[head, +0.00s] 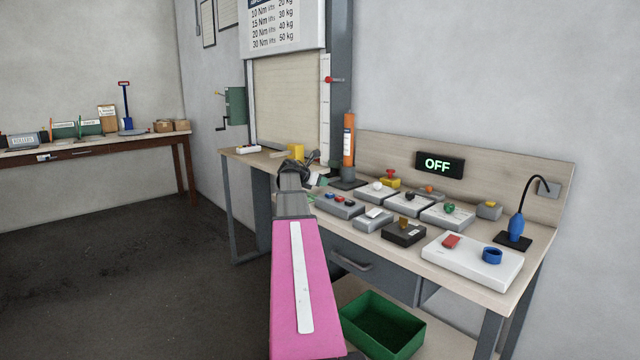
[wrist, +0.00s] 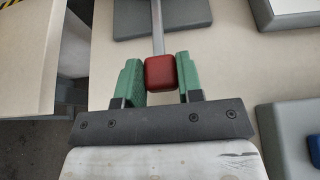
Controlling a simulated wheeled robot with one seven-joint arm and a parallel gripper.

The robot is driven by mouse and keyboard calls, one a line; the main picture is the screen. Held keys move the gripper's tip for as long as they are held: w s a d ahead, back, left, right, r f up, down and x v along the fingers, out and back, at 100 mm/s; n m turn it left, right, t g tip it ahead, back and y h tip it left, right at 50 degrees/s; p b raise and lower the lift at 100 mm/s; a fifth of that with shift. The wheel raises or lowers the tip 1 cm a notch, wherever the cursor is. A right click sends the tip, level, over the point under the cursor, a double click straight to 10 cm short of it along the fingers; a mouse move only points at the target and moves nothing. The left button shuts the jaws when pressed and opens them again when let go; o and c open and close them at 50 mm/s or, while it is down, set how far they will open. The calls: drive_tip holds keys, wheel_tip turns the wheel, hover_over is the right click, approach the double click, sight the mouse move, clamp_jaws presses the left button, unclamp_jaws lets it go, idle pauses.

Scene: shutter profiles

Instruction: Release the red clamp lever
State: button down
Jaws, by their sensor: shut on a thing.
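The red clamp lever shows in the wrist view as a red block-shaped knob (wrist: 161,71) on a thin metal rod (wrist: 157,30). The rod runs up the picture over a grey base plate (wrist: 185,14). My gripper (wrist: 160,78) has its green fingers on both sides of the knob, shut on it. In the head view my gripper is over the left part of the bench, and my arm and wrist hide the held knob there.
The workbench (head: 470,272) carries several grey switch boxes to the right, a white panel (head: 475,262) and an orange cylinder (head: 348,140). A sign reads OFF (head: 440,165). A green crate (head: 383,325) is below. The floor at left is clear.

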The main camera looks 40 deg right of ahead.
drive_tip(key=shift+d+r+y, duration=0.15)
drive_tip(key=shift+r+y, duration=0.35)
drive_tip(key=shift+r, duration=0.15)
drive_tip(key=r+y, duration=0.1)
drive_tip(key=d+r+y, duration=0.1)
drive_tip(key=r+y, duration=0.1)
drive_tip(key=d+r+y, duration=0.1)
drive_tip(key=y, duration=0.1)
drive_tip(key=shift+w+d+r+g, duration=0.15)
drive_tip(key=shift+w+r+g, duration=0.05)
drive_tip(key=shift+r+g, duration=0.1)
drive_tip(key=shift+d+r+y, duration=0.75)
drive_tip(key=shift+y, duration=0.35)
drive_tip(key=shift+d+r, duration=0.35)
drive_tip(key=shift+d, duration=0.15)
drive_tip(key=c, duration=0.8)
unclamp_jaws()
drive_tip(key=shift+o, duration=0.2)
